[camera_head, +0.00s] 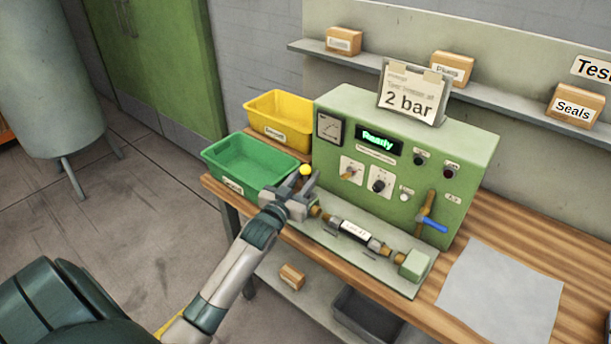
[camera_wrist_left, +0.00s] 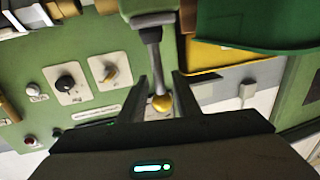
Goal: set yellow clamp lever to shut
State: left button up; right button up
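The yellow clamp lever shows in the wrist view as a grey rod (camera_wrist_left: 152,52) ending in a yellow ball knob (camera_wrist_left: 163,103). In the head view the yellow knob (camera_head: 306,170) is at the left end of the green test bench. My left gripper (camera_head: 305,176) is at the lever. In the wrist view its two fingers (camera_wrist_left: 160,78) are spread, one on each side of the lever, with gaps showing beside the knob. The lever's base is partly hidden in the head view by my gripper. My right gripper is in neither view.
A labelled cylinder (camera_head: 355,231) lies in the fixture on the bench plate. The green panel (camera_head: 335,180) rises behind, with knobs and a blue-handled valve (camera_head: 433,224). A green bin (camera_head: 228,178) and a yellow bin (camera_head: 262,122) stand close to my left gripper. A grey sheet (camera_head: 500,290) lies right.

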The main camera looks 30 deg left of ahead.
pick_arm(q)
grip_shut()
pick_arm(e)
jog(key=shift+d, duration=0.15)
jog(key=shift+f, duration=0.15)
